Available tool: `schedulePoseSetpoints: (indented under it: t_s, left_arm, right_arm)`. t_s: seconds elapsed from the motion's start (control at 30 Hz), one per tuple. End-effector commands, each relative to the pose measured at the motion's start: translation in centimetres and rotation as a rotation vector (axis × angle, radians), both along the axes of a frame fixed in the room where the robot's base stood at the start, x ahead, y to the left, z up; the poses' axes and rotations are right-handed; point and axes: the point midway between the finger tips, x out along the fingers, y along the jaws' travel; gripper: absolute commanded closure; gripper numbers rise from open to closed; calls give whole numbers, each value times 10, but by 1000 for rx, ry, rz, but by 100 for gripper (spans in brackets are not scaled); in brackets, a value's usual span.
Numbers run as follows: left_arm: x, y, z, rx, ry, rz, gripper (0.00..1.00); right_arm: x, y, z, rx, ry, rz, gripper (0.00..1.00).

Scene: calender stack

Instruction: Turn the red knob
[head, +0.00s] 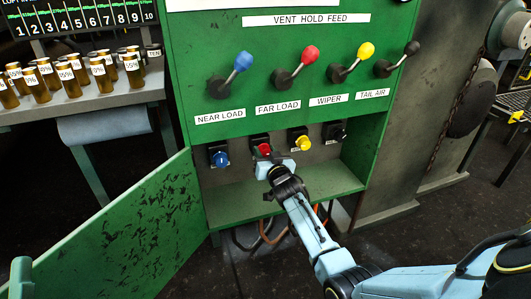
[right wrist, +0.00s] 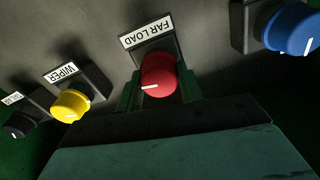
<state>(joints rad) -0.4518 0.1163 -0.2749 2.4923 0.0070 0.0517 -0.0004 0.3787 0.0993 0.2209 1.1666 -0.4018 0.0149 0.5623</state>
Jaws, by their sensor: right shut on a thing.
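The red knob (head: 265,149) sits in the open lower bay of the green cabinet, second from the left in the row. In the right wrist view the red knob (right wrist: 159,75) is under a "FAR LOAD" label, and its white mark points to the left of that picture. My right gripper (head: 266,155) reaches in from the lower right and is shut on the red knob. In the right wrist view its dark green fingers (right wrist: 160,88) are on either side of the knob. My left gripper is not in view.
A blue knob (head: 221,158) is left of the red one; a yellow knob (head: 303,144) and a black knob (head: 341,134) are right. Coloured levers (head: 302,65) stand on the panel above. The green door (head: 130,240) hangs open at left. Bottles (head: 68,77) stand on a bench.

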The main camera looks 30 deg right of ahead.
Motion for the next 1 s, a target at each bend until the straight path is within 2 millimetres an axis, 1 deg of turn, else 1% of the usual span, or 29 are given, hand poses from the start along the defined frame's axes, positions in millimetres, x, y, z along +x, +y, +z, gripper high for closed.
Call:
schedulePoseSetpoints:
  t_s: [0.27, 0.67, 1.0]
  left_arm:
    - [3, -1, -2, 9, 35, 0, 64]
    - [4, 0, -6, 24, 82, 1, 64]
    - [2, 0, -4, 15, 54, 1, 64]
  right_arm:
    - [0, 1, 0, -137, 34, -1, 86]
    - [0, 2, -1, -480, 116, 0, 86]
    - [0, 2, -1, -712, 172, 0, 86]
